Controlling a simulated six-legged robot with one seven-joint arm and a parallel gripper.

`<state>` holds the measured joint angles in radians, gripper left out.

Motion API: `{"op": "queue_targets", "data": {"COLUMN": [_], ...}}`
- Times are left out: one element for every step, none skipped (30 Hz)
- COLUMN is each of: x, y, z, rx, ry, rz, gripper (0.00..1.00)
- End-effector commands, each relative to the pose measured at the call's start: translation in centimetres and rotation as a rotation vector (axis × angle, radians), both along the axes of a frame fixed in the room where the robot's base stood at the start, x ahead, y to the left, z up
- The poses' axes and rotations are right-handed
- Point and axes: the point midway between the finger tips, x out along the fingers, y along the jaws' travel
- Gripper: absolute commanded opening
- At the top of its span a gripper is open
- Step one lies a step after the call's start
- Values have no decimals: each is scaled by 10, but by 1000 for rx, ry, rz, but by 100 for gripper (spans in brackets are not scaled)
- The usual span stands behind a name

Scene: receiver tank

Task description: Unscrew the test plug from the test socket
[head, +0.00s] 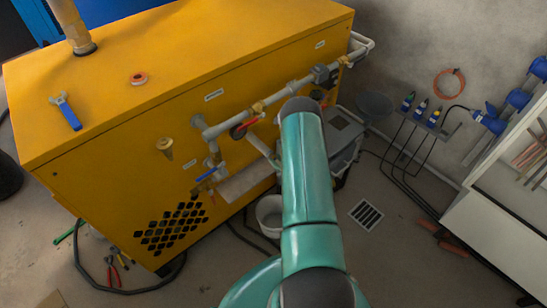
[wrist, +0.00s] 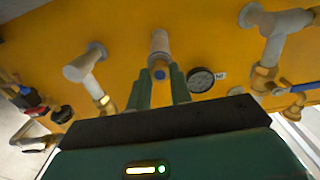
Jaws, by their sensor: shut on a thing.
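In the wrist view a pale pipe stub, which looks like the test socket (wrist: 160,43), stands out from the yellow cabinet. A small blue-ended piece, which looks like the test plug (wrist: 159,74), is at its near end. My gripper (wrist: 160,78) has its two green fingers on either side of this piece, shut on it. I cannot tell how far the thread is engaged. In the head view my green arm hides the gripper, plug and socket.
A gauge (wrist: 201,80) sits close right of the fingers. Pipes with valves flank both sides. In the head view, the yellow cabinet (head: 110,120) carries a grey pipe (head: 265,103) and a blue-handled valve (head: 207,174). A white bucket (head: 270,213) stands on the floor below.

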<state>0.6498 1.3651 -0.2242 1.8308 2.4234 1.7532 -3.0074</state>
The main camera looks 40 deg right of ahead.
Motion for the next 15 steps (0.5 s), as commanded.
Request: {"op": "queue_targets", "data": {"x": [0, 0, 1, 0, -1, -1, -1, -1, -1, -1, -1, -1, -1, -1, -1], "y": [4, 4, 4, 3, 3, 2, 2, 1, 0, 0, 0, 0, 0, 0, 0], "z": [-3, -3, -2, -3, -3, -3, -2, -1, -1, -1, -1, -1, -1, -1, -1], "rx": [-34, -58, -90, -112, -132, -155, -168, -176, -180, -180, -179, -179, -178, -178, -177], "ry": [7, 7, 2, 5, 4, 3, 0, -1, -2, -2, -2, -2, -2, -2, -2], "rz": [8, 8, 11, 8, 6, 5, 5, 3, 1, 0, -1, -1, -1, -1, -2], "gripper": [0, 0, 0, 0, 0, 0, 0, 0, 0, 0, 0, 0, 0, 0, 26]}}
